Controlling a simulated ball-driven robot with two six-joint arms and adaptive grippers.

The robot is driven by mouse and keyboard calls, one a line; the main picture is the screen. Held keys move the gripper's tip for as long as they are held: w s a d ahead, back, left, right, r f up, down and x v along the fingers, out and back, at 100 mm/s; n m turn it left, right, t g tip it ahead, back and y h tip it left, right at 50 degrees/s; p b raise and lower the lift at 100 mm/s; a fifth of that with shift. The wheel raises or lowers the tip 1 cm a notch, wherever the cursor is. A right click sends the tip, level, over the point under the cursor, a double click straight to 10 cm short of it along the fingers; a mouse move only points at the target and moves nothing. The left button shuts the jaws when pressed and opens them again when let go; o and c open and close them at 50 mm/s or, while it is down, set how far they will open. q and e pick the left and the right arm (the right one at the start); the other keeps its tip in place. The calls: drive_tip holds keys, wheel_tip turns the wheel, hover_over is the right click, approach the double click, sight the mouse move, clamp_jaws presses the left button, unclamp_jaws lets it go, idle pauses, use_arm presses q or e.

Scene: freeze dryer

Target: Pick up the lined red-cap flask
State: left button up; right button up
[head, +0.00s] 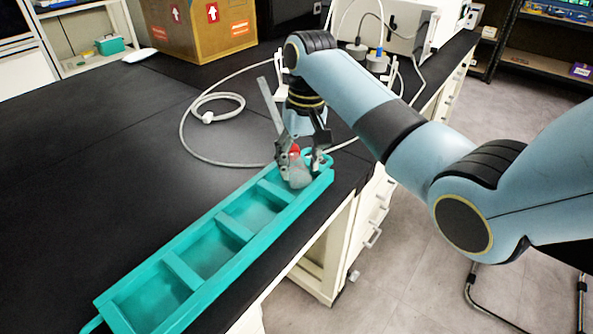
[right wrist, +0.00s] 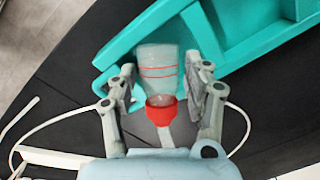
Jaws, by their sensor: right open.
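The flask (head: 298,174) stands in the far-end compartment of the teal tray (head: 169,261). In the right wrist view the flask (right wrist: 157,68) is clear glass with red lines around its body and a red cap (right wrist: 161,110). My right gripper (head: 304,168) is over that end of the tray, with its fingers on either side of the flask. In the right wrist view my right gripper (right wrist: 163,92) is open, with a gap between the flask and each finger. My left gripper is not in view.
The other tray compartments look empty. A coiled white cable (head: 208,116) lies on the black bench behind the tray. A cardboard box (head: 203,30) stands at the back. The bench's right edge runs close beside the tray.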

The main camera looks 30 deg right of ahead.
sight(299, 166)
wheel_tip(299, 166, down, 4)
drive_tip(key=shift+a, duration=0.1)
drive_tip(key=shift+w+r, duration=0.1)
drive_tip(key=c, duration=1)
